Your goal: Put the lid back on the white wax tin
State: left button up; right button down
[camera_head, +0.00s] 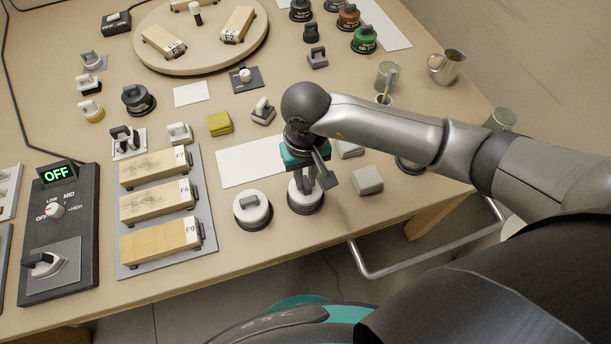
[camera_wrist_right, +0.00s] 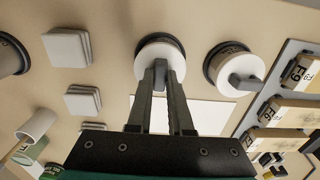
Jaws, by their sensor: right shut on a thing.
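My right gripper (camera_head: 306,184) points down and is shut on the handle of a white lid (camera_head: 294,196). In the right wrist view its fingers (camera_wrist_right: 161,68) meet at the middle of the white disc (camera_wrist_right: 176,62). A dark-rimmed tin (camera_head: 308,210) is directly under that lid, and its dark edge (camera_wrist_right: 140,48) shows around it. I cannot tell whether a thin gap remains between lid and tin. A similar white-topped tin (camera_head: 252,212) with a grey handle stands just to the left, its top (camera_wrist_right: 232,72) clear in the wrist view. My left gripper is not in view.
A grey block (camera_head: 368,181) lies just right of the gripper. A blank white sheet (camera_head: 245,168) lies behind the tins. The stone tray (camera_head: 208,225) is to the left. The table's front edge is close. Cups (camera_head: 386,75) and a metal pitcher (camera_head: 446,66) stand farther back.

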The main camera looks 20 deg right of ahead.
jog(key=shift+c, duration=1.4)
grip_release()
jog(key=shift+r+p, duration=2.25)
jog(key=shift+r, duration=1.3)
jog(key=shift+c, duration=0.3)
grip_shut()
jog(key=shift+f, duration=0.15)
